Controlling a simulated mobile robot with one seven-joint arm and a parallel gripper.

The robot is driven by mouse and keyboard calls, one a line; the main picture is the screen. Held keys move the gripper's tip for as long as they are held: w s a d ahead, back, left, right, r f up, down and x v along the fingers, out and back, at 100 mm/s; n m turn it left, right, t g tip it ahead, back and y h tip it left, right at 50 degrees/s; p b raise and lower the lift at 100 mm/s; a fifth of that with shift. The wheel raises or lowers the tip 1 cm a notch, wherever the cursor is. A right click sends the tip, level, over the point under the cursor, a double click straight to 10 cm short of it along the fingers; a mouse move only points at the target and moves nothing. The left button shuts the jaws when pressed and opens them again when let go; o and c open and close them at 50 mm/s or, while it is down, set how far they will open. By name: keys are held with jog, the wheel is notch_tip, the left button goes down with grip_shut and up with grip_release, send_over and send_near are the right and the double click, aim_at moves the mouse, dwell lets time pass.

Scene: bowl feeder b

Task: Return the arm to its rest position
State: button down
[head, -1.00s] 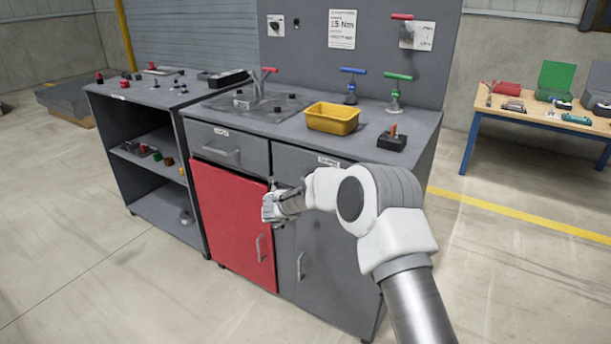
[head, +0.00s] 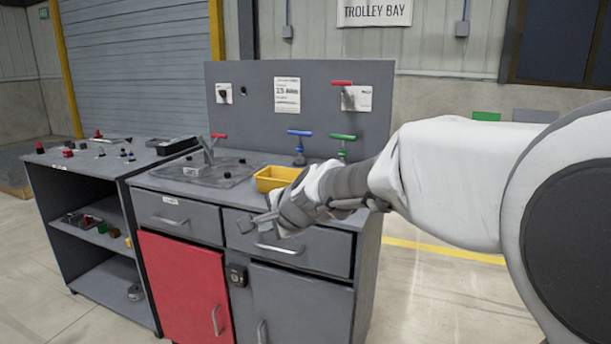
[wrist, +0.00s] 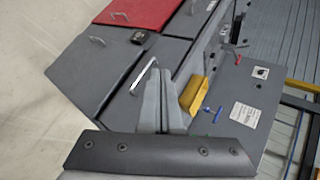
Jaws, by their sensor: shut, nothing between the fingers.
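My gripper (head: 262,222) is in front of the grey cabinet, by the right-hand drawer (head: 290,250) in the head view. Its two fingers are together with nothing between them; they also show in the wrist view (wrist: 162,105). My arm reaches in from the right edge of the head view and hides part of the worktop's right side.
The cabinet has a closed red door (head: 186,285), a grey door (head: 300,310) and a black lock box (head: 237,276). A yellow bin (head: 274,179), blue valve (head: 300,148) and green valve (head: 342,150) stand on top. An open shelf unit (head: 100,170) adjoins at left.

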jog(key=s+d+f+n+g+h, duration=0.25)
jog(key=s+d+n, duration=0.35)
jog(key=s+d, duration=0.65)
jog(key=s+d+f+n+g+h, duration=0.1)
jog(key=s+d+n+h, duration=0.2)
jog(key=s+d+n, duration=0.9)
jog(key=s+a+r+m+p, duration=0.1)
jog(key=s+r+m+p, duration=0.1)
jog(key=r+p, duration=0.8)
jog(key=s+a+r+m+p, duration=0.1)
jog(key=r+m+p, duration=0.3)
jog(key=r+p, duration=0.6)
jog(key=shift+s+a+r+p, duration=0.3)
jog(key=shift+s+p, duration=0.1)
jog(key=shift+s, duration=0.4)
